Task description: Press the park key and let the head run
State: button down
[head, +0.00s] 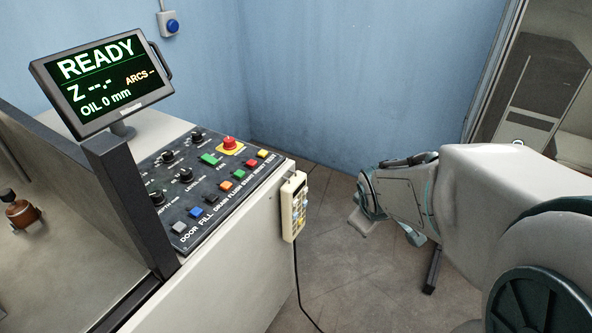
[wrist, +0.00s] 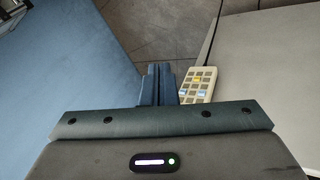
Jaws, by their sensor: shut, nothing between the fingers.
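A cream hand pendant (head: 293,206) with several small keys hangs on the right side of the machine's console. It also shows in the wrist view (wrist: 198,86), just right of my fingers and apart from them in the picture. Its key labels are too small to read, so I cannot tell which key is park. The monitor (head: 103,80) reads READY, Z --.-, ARCS -- and OIL 0 mm. My gripper (wrist: 159,68) is shut and empty. In the head view my arm's end is right of the pendant, with a gap between. The machine's head is not clearly visible.
The sloped control panel (head: 186,217) carries knobs, several coloured buttons and a red emergency stop (head: 229,143) on a yellow base. A cable (head: 297,285) drops from the pendant to the floor. A blue wall switch (head: 171,25) is at the back. Floor right of the console is open.

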aim_at(305, 203)
jog(key=w+a+f+n+t+y+b, duration=0.1)
jog(key=w+f+n+t+y+b, duration=0.4)
jog(key=w+f+n, duration=0.7)
notch_tip(305, 203, down, 4)
jog(key=n+y+b, duration=0.1)
jog(key=n, duration=0.2)
jog(key=shift+w+r+n+b, duration=0.15)
jog(key=shift+n+b, duration=0.2)
jog(key=shift+n, duration=0.05)
jog(key=shift+a, duration=0.1)
jog(key=w+a+b, duration=0.4)
jog(key=w+a, duration=0.1)
jog(key=a, duration=0.2)
jog(key=shift+w, duration=0.1)
dwell(1.0)
jog(key=shift+w+a+b, duration=0.2)
jog(key=shift+a+b, duration=0.15)
jog(key=shift+b, duration=0.05)
